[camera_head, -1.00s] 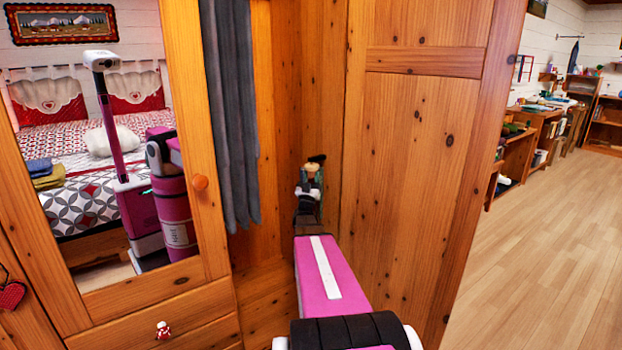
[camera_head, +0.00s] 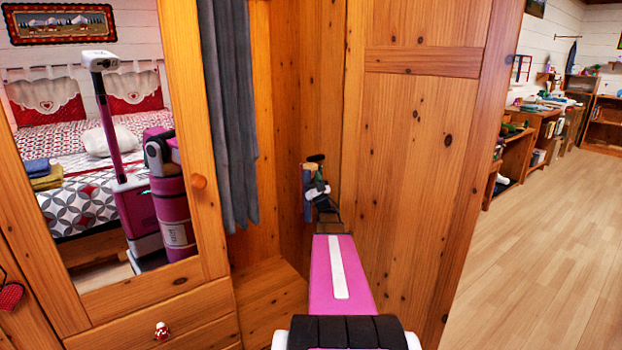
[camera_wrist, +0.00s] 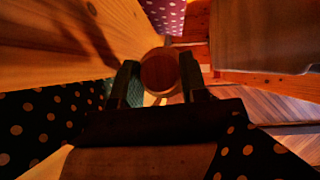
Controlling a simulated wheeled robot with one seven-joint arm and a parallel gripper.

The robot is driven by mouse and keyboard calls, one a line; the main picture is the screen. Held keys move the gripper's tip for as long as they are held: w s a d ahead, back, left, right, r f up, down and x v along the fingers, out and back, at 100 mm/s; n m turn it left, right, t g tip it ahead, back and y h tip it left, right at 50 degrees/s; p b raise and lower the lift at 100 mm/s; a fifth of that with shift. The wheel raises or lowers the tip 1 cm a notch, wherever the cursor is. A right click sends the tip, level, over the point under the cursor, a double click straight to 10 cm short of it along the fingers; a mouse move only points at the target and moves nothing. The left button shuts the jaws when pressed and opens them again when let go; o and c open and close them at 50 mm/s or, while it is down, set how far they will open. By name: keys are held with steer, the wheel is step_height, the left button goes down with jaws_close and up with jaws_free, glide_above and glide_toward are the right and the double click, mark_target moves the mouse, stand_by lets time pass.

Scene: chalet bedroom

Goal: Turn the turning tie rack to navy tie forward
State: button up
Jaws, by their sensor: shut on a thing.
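The tie rack (camera_head: 316,158) is on the inner side of the wardrobe, small and partly hidden behind my arm in the head view. A narrow strip of blue and tan cloth (camera_head: 307,192), apparently ties, hangs at its left. My gripper (camera_head: 318,188) is at the rack; in the wrist view its two dark fingers (camera_wrist: 160,78) stand on either side of a round wooden piece (camera_wrist: 160,68) and are shut on it. Dark cloth with tan dots (camera_wrist: 30,125) shows at the lower left in the wrist view. I cannot tell which tie faces forward.
A tall wooden wardrobe panel (camera_head: 425,150) stands close on the right of my arm. Open floor (camera_head: 540,240) lies at far right.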

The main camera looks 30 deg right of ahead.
steer(key=shift+n+y, duration=0.4)
steer(key=shift+y, duration=0.8)
steer(key=o, duration=0.9)
steer(key=v, duration=1)
steer(key=shift+s+f, duration=0.15)
steer(key=shift+s, duration=0.25)
